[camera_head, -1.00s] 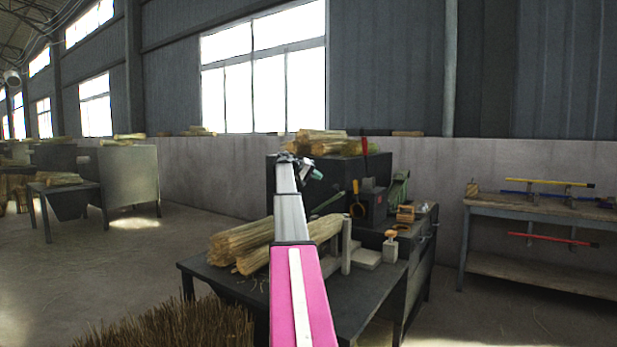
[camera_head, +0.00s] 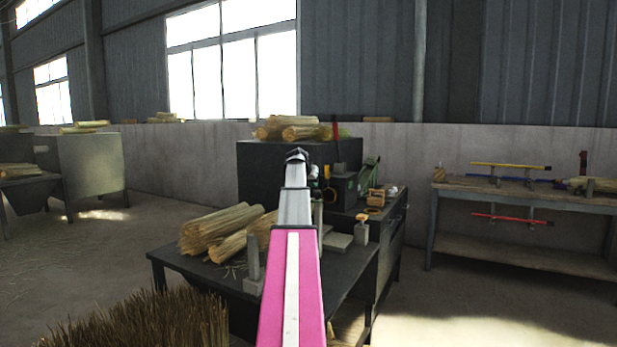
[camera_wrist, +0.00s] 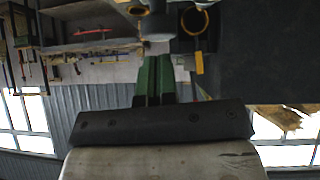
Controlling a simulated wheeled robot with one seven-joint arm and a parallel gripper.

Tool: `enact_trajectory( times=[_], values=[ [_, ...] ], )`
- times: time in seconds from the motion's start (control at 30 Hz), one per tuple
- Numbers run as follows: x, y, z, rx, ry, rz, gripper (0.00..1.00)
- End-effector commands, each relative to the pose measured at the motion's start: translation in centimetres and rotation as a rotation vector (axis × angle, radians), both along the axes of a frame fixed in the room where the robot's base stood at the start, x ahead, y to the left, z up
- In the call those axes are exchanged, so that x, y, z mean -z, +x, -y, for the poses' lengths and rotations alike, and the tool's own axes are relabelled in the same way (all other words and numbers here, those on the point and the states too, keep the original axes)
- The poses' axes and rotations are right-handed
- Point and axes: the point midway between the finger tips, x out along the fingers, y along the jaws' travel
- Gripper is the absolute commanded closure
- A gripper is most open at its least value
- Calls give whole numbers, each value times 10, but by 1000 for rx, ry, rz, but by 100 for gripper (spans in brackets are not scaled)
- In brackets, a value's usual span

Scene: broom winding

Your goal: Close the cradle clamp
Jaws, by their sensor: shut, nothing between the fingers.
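My gripper (camera_wrist: 153,70) shows in the wrist view as two green fingers pressed together, in front of a black bar with bolts. It is empty. A grey cylindrical part (camera_wrist: 156,27) is just beyond the fingertips; I cannot tell whether they touch. In the head view my arm hides the gripper. On the dark bench are grey uprights (camera_head: 254,262), a flat grey block (camera_head: 338,240) and a wood-topped grey post (camera_head: 362,226). I cannot tell which part is the cradle clamp, or whether it is open; my arm covers part of this area.
Straw bundles (camera_head: 214,229) lie on the bench (camera_head: 190,267), left of my arm. The dark machine (camera_head: 262,170) behind has a red lever (camera_head: 335,128) and green part (camera_head: 369,172). A rack table (camera_head: 500,187) with coloured handles stands right. Bristles (camera_head: 150,322) fill the front left.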

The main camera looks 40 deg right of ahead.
Motion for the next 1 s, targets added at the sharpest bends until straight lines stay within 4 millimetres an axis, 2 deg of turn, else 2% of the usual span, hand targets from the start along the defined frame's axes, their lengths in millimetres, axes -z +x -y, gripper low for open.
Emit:
enact_trajectory(
  times=[0.1, 0.3, 1.0],
  values=[
    [11, -6, 2, 0, 5, 12, 100],
    [20, -10, 4, 0, 4, 10, 100],
    [23, -12, 5, 2, 9, 4, 100]
  ],
)
